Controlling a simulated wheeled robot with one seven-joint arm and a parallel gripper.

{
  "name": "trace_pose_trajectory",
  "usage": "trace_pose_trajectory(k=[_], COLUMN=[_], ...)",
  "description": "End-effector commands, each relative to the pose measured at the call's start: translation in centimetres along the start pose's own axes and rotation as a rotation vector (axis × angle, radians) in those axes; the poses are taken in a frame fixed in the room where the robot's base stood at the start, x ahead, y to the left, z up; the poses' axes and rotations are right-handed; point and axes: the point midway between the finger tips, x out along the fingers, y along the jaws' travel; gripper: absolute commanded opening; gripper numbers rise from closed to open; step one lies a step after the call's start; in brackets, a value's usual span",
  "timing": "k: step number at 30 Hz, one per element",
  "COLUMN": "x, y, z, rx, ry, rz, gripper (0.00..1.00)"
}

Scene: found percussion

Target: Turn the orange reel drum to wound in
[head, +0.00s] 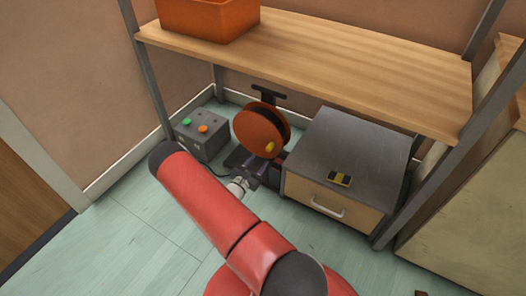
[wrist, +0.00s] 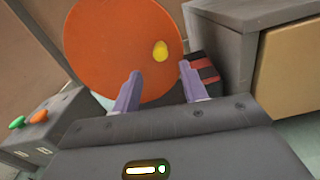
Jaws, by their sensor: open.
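The orange reel drum (head: 257,131) stands on the floor under the wooden shelf, between a grey control box and a grey cabinet. Its round orange face fills the upper middle of the wrist view (wrist: 105,45). A yellow knob (head: 270,147) sticks out from the lower right of the face; in the wrist view the knob (wrist: 160,50) lies just beyond and between the fingertips. My gripper (wrist: 158,72) is open, with two purple-grey fingers pointing at the drum face. Nothing is between the fingers that I can see.
The control box (head: 203,135) with green and orange buttons stands left of the drum. The shelf (head: 330,65) overhead carries an orange bin (head: 207,18). Floor at left is clear.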

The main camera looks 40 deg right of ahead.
Motion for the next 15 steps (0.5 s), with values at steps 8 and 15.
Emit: trace_pose_trajectory(k=[8,15], x=[3.8,6.9], y=[-0.1,-0.1], z=[-0.1,-0.1], rx=[0.000,-0.001], ry=[-0.002,-0.001], rz=[-0.001,-0.001], gripper=[0.43,0.43])
